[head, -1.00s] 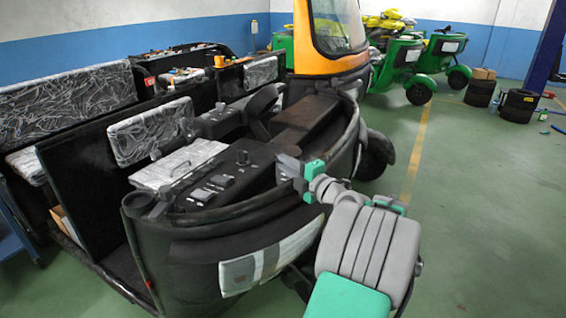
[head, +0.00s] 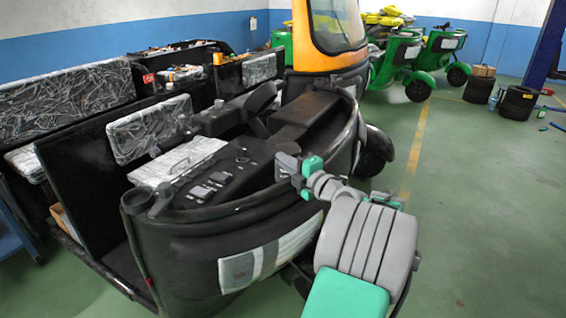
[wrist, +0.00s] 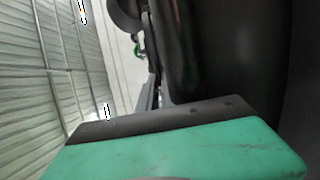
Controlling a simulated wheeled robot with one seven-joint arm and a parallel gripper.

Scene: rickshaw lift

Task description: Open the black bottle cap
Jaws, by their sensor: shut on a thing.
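My gripper (head: 284,165), grey and green, reaches from the lower right to the inner right edge of the black rickshaw body (head: 180,250). It is shut on a black thing there, which is too small and dark to make out in the head view. In the wrist view, the green gripper part (wrist: 190,150) with its dark edge lies right against a large, smooth black surface (wrist: 215,50). I cannot tell whether this is the bottle cap. No separate bottle or cap shows clearly in either view.
The dashboard (head: 225,180) with small switches lies left of my gripper. A plastic-wrapped seat (head: 180,160) is beyond it. An orange cab (head: 330,55) stands behind. Green rickshaws (head: 405,65) and tyres (head: 517,103) are at the back right. The green floor on the right is free.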

